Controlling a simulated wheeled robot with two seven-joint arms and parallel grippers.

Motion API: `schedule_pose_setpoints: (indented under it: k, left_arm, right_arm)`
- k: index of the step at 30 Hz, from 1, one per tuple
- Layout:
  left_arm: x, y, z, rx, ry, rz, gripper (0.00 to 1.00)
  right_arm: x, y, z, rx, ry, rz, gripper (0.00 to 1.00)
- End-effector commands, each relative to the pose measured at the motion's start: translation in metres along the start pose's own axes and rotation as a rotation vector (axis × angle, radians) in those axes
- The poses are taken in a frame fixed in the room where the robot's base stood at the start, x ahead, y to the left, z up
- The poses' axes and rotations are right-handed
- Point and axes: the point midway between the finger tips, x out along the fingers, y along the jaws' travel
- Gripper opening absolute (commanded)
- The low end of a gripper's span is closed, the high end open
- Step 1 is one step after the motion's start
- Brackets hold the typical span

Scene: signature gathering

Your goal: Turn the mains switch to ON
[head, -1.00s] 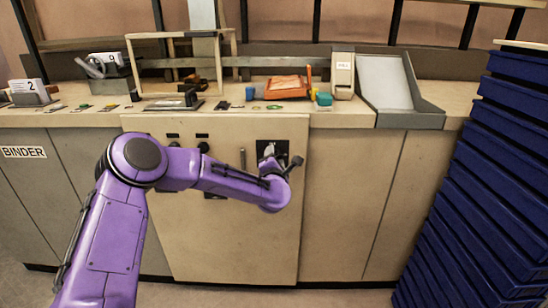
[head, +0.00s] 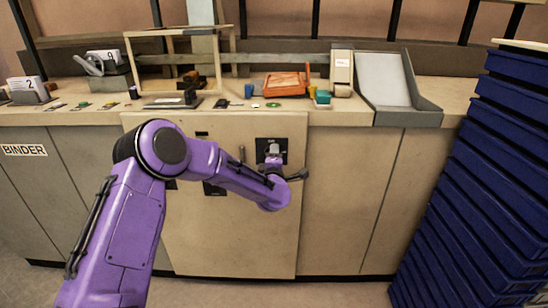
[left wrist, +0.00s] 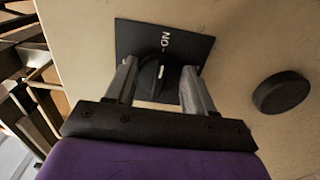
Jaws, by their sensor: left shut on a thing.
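The mains switch is a black round knob (left wrist: 151,76) with a short white mark. It sits on a square black plate (left wrist: 190,50) with white "ON" lettering. The white mark lies near the lettering; I cannot tell whether they line up exactly. The plate also shows on the cabinet front in the head view (head: 265,146). My left gripper (left wrist: 158,88) has a finger on each side of the knob and is shut on it. In the head view its fingers (head: 273,150) are at the plate, and the knob is mostly hidden. My right gripper is not in view.
A round black knob (left wrist: 281,92) stands out from the panel beside the plate. The worktop (head: 350,112) above holds an orange tray (head: 286,84), a wooden frame and small items. Stacked blue crates (head: 480,190) stand at the right. The floor in front is clear.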

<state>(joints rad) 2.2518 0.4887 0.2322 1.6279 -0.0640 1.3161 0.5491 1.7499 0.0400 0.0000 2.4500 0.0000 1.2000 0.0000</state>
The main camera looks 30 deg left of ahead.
Motion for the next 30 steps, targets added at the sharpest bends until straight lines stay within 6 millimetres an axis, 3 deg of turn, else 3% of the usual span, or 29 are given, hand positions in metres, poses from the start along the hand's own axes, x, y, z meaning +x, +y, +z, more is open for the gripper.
schedule_pose_setpoints:
  k: [12,13,15,25,30]
  left_arm:
    - [-0.001,-0.002,0.000,0.008,-0.001,-0.003,0.23]
    - [-0.001,-0.002,0.000,0.008,-0.001,-0.003,0.63]
    - [0.000,-0.002,0.000,0.008,-0.001,-0.003,0.78]
    - [-0.005,-0.001,0.000,0.005,-0.001,-0.001,0.78]
    - [-0.040,-0.001,0.001,0.007,-0.003,-0.002,0.78]
  right_arm:
    - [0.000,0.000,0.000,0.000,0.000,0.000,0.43]
    - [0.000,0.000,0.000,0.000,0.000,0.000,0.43]
    - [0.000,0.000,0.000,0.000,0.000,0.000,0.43]
    - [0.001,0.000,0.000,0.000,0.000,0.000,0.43]
    - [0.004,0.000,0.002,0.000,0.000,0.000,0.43]
